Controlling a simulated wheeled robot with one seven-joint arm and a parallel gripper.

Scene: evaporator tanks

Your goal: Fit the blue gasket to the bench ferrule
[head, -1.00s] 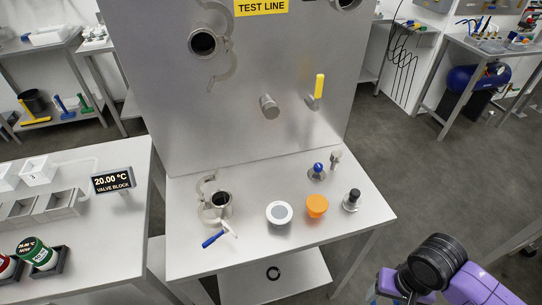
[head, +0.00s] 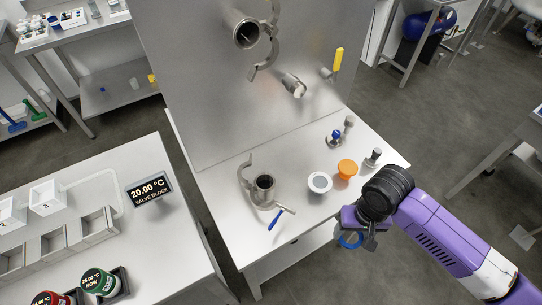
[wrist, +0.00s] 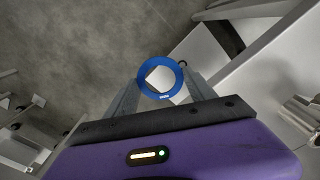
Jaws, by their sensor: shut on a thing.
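My gripper (head: 358,229) is shut on the blue gasket (head: 351,240), a flat ring, in front of the bench's right front edge. The wrist view shows the blue gasket (wrist: 160,77) between the two fingertips, its centre open. The bench ferrule (head: 264,186), a short upright metal pipe end with a dark bore, stands on the left of the bench top. A hinged clamp (head: 246,168) stands open beside it. The gasket is apart from the ferrule, to its right and nearer me.
On the bench top (head: 225,225) are a white round cup (head: 319,183), an orange cup (head: 347,169), a blue-knobbed fitting (head: 335,138) and a black-topped fitting (head: 374,157). A blue-handled tool (head: 275,219) lies before the ferrule. A side table (head: 170,220) stands left.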

